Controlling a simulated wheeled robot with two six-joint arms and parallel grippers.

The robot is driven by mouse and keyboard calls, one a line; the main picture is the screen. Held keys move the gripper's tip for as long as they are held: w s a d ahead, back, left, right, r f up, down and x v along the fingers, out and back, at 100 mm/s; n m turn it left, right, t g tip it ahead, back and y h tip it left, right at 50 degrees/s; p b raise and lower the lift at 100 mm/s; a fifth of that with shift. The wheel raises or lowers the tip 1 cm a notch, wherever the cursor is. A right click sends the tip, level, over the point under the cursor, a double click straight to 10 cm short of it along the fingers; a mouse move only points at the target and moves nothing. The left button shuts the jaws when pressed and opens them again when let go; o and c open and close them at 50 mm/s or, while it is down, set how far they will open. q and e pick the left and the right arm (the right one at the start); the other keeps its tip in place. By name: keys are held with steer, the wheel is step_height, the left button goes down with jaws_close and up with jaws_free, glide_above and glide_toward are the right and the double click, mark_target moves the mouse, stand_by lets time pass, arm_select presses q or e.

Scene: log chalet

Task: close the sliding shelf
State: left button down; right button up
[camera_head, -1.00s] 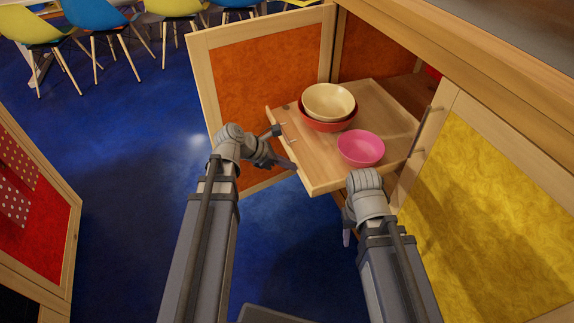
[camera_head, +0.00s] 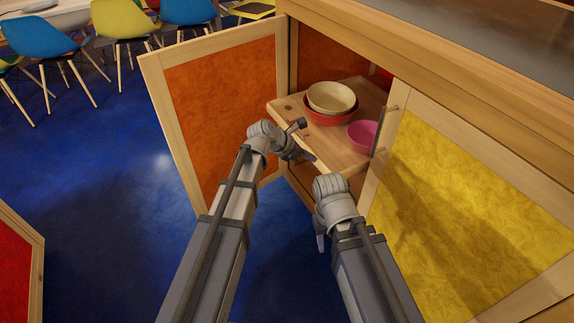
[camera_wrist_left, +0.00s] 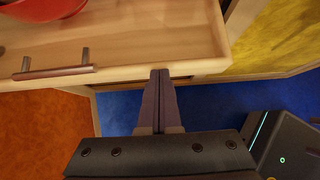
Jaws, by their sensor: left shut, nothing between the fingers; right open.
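The sliding shelf (camera_head: 343,148) is a light wooden tray partly out of the cabinet, between an orange door and a yellow door. It carries a cream bowl (camera_head: 332,97) inside a red bowl (camera_head: 329,117) and a pink bowl (camera_head: 363,135). My left gripper (camera_head: 307,157) is at the shelf's front edge. In the left wrist view its shut, empty fingers (camera_wrist_left: 160,74) meet the front edge, right of the shelf's bar handle (camera_wrist_left: 55,72); I cannot tell if they touch. My right gripper (camera_head: 320,242) is open and empty, low in front of the cabinet.
The orange door (camera_head: 225,125) stands open to the left. The yellow door (camera_head: 465,200) with its upright handle (camera_head: 383,130) is on the right, close to the shelf's side. Chairs (camera_head: 122,22) stand far back left. The blue floor (camera_head: 110,180) on the left is clear.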

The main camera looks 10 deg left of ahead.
mark_target(341, 152)
arm_select(q)
steer(key=w+d, duration=0.2)
steer(key=d, duration=0.1)
steer(key=w+d, duration=0.3)
steer(key=d, duration=0.1)
steer(key=w+d, duration=0.2)
steer(key=d, duration=0.1)
steer(key=shift+w+d, duration=0.25)
steer(key=shift+w, duration=0.15)
steer(key=shift+w+d, duration=0.2)
steer(key=shift+d, duration=0.1)
steer(key=shift+d+r, duration=0.1)
steer(key=shift+s+a, duration=0.15)
steer(key=shift+a, duration=0.1)
steer(key=s+a, duration=0.1)
steer(key=s+a+r+p, duration=0.1)
steer(key=s+a, duration=0.1)
steer(key=shift+a, duration=0.3)
steer(key=p+v, duration=0.5)
steer(key=v, duration=0.2)
steer(key=shift+a+r, duration=0.15)
steer(key=shift+a, duration=0.05)
steer(key=shift+s+a+r+p, duration=0.25)
steer(key=shift+a+r+p, duration=0.15)
steer(key=shift+p, duration=0.2)
steer(key=shift+s+a+f, duration=0.1)
